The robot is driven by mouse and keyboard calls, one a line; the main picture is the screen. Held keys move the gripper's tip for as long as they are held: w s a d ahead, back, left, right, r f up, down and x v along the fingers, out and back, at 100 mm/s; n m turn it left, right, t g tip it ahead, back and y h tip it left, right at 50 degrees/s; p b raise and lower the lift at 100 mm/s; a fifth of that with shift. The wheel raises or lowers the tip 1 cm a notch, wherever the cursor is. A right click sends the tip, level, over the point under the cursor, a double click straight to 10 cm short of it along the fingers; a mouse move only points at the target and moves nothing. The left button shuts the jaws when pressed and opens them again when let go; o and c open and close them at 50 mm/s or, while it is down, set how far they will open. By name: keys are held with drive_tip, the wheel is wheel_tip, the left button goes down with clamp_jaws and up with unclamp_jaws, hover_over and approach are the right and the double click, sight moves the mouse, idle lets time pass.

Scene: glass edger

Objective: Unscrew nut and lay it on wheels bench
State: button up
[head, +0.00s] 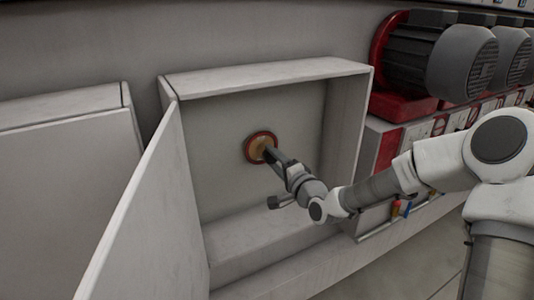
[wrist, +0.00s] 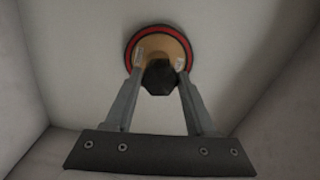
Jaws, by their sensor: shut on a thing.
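A dark hexagonal nut (wrist: 160,77) sits in front of a round wheel (wrist: 159,38) with a tan face and a red and black rim, on the back wall of an open cabinet. My gripper (wrist: 161,75) has its two fingers on either side of the nut and is shut on it. In the head view the wheel (head: 251,152) shows at the middle of the cabinet's back wall. There my gripper (head: 268,151) reaches it from the lower right and hides the nut. The wheels bench cannot be made out in either view.
The cabinet (head: 268,75) has side walls and a lower ledge close around my arm. Its door (head: 145,215) stands open at the left. Red and dark grey motors (head: 437,55) stand at the right, above a rail with small coloured parts (head: 400,207).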

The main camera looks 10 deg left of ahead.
clamp_jaws()
drive_tip(key=shift+f+n+b, duration=0.25)
drive_tip(key=shift+n+b, duration=0.35)
drive_tip(key=shift+b, duration=0.25)
drive_tip(key=n+b, duration=2.2)
drive_tip(key=n, duration=0.1)
drive_tip(key=shift+n+b, duration=0.9)
drive_tip(key=shift+n, duration=0.2)
drive_tip(key=shift+r+n, duration=0.2)
drive_tip(key=shift+n, duration=0.4)
drive_tip(key=o, duration=1)
unclamp_jaws()
drive_tip(key=shift+r, duration=0.1)
